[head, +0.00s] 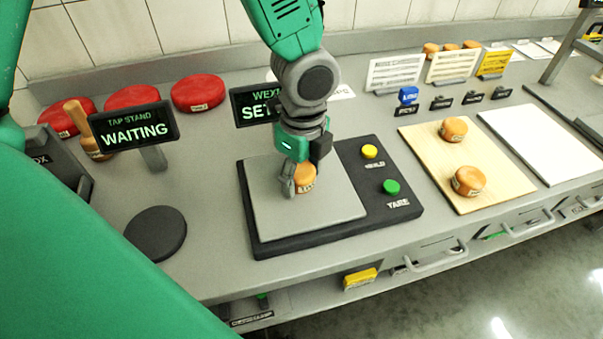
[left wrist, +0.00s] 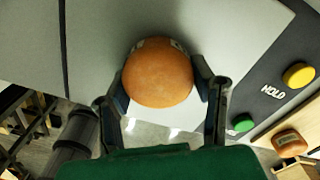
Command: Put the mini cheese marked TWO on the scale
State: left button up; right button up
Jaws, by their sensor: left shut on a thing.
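My left gripper (head: 299,180) is over the scale's grey plate (head: 270,215), shut on a small orange mini cheese (head: 306,178). In the left wrist view the cheese (left wrist: 158,75) sits between the two fingers (left wrist: 165,88); part of its label shows but I cannot read it. It is at or just above the plate; I cannot tell whether it touches. Two more mini cheeses, one at the back (head: 453,129) and one at the front (head: 468,181), lie on the wooden board (head: 490,196); their labels are too small to read. My right gripper is not in view.
The scale has a yellow HOLD button (head: 369,152) and a green TARE button (head: 391,187). A WAITING sign (head: 134,126) and dark round stand (head: 155,234) are left. Red cheese wheels (head: 198,93) line the back. A white board (head: 550,145) lies right.

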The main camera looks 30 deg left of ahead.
aim_at(304, 171)
pick_arm(q)
jog(key=shift+d, duration=0.35)
jog(key=o, duration=1.2)
jog(key=shift+a+f, duration=0.1)
jog(key=shift+a, duration=0.2)
jog(key=shift+r, duration=0.35)
jog(key=r, duration=0.3)
jog(key=r+p, duration=0.1)
jog(key=r, duration=0.3)
jog(key=r+p, duration=0.1)
jog(key=r, duration=0.2)
jog(key=shift+d+r, duration=0.25)
jog(key=shift+r, duration=0.15)
jog(key=shift+a+r, duration=0.2)
jog(key=shift+r, duration=0.2)
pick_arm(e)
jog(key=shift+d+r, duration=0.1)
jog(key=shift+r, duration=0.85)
pick_arm(q)
jog(key=shift+d, duration=0.1)
